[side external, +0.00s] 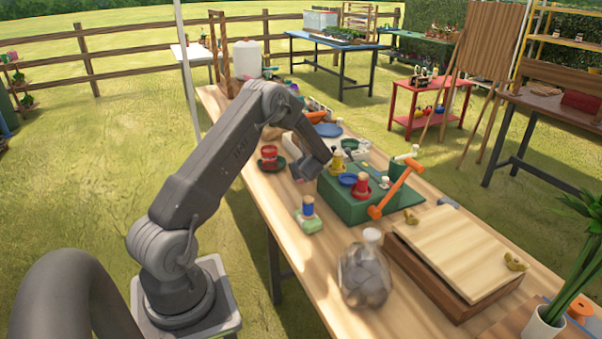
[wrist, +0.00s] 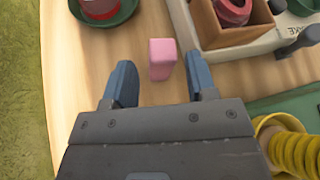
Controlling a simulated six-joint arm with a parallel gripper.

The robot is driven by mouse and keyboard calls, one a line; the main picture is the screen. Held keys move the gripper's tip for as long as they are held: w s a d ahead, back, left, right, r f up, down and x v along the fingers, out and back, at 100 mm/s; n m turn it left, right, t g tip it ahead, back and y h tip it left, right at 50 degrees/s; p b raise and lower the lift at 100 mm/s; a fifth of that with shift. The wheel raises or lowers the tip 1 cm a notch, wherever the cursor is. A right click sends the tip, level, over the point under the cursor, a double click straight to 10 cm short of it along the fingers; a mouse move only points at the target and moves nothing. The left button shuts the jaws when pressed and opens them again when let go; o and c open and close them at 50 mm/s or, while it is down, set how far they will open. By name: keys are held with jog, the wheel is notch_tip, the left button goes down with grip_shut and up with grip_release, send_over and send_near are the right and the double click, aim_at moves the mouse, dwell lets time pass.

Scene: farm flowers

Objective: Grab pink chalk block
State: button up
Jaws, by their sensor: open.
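The pink chalk block (wrist: 162,59) stands on the wooden table in the wrist view, just ahead of my fingertips and roughly midway between them. My gripper (wrist: 161,88) is open and empty, with one blue finger on each side of the block's line. In the side external view my gripper (side external: 308,172) is low over the table, left of the green box. A small pinkish spot shows by the gripper there, too small to make out clearly.
A red pot on a green saucer (wrist: 103,20) is at the upper left of the wrist view. A wooden box (wrist: 233,32) with a red item stands at the upper right. A yellow ribbed object (wrist: 292,152) is at the lower right. The green box (side external: 345,205) stands beside my gripper.

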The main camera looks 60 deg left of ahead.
jog(key=shift+x, duration=1.9)
jog(key=shift+c, duration=0.5)
jog(key=c, duration=0.8)
